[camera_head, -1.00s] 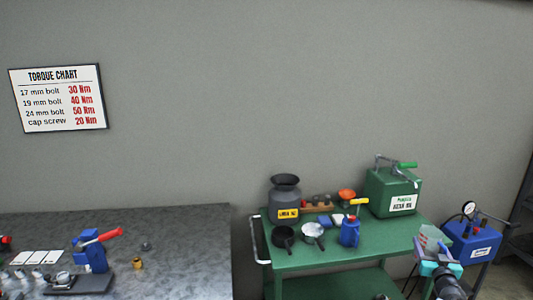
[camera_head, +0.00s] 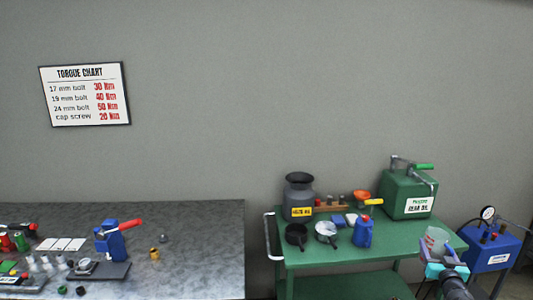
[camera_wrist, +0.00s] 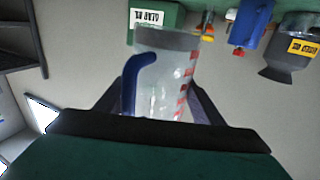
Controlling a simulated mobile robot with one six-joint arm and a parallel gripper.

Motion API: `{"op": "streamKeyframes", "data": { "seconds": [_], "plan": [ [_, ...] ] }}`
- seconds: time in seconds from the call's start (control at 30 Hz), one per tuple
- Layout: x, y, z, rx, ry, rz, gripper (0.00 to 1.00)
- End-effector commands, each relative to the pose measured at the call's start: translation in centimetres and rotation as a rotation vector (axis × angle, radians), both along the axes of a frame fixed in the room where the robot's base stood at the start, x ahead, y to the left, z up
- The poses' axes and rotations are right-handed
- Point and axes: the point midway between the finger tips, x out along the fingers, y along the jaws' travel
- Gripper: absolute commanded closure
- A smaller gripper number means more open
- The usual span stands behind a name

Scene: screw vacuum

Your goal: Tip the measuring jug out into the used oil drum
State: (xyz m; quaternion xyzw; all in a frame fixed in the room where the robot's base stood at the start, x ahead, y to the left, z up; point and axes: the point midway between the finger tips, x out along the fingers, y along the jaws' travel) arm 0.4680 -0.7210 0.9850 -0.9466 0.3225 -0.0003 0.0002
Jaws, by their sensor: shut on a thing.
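The measuring jug (camera_head: 436,241) is clear with red marks and a blue handle, clearest in the wrist view (camera_wrist: 168,80). My gripper (camera_head: 444,270) is shut on it, and its fingers flank the jug in the wrist view (camera_wrist: 153,112). The jug is held at the front right of the green trolley and looks near upright in the head view. Its contents are hard to tell. The used oil drum (camera_head: 299,200) is dark grey with a yellow label and a wide-mouthed neck. It stands on the trolley's left back, well left of the jug, and at the wrist view's upper right (camera_wrist: 290,62).
The green trolley (camera_head: 340,258) also bears a green gear oil can (camera_head: 408,196), a blue can (camera_head: 363,234), a black pan (camera_head: 296,236) and a grey pan (camera_head: 326,232). A blue pump unit (camera_head: 494,248) stands right of it. A workbench (camera_head: 200,225) is at left.

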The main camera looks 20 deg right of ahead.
Motion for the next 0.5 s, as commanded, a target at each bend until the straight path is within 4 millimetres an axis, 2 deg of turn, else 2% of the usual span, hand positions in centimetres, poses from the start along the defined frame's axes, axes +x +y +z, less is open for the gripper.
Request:
{"op": "streamKeyframes", "data": {
  "seconds": [0.27,0.5],
  "plan": [
    [5.0,3.2,-0.3,-0.001,-0.001,0.072,0.66],
    [10.9,8.1,-0.6,-0.001,-0.001,0.163,0.66]
  ]
}}
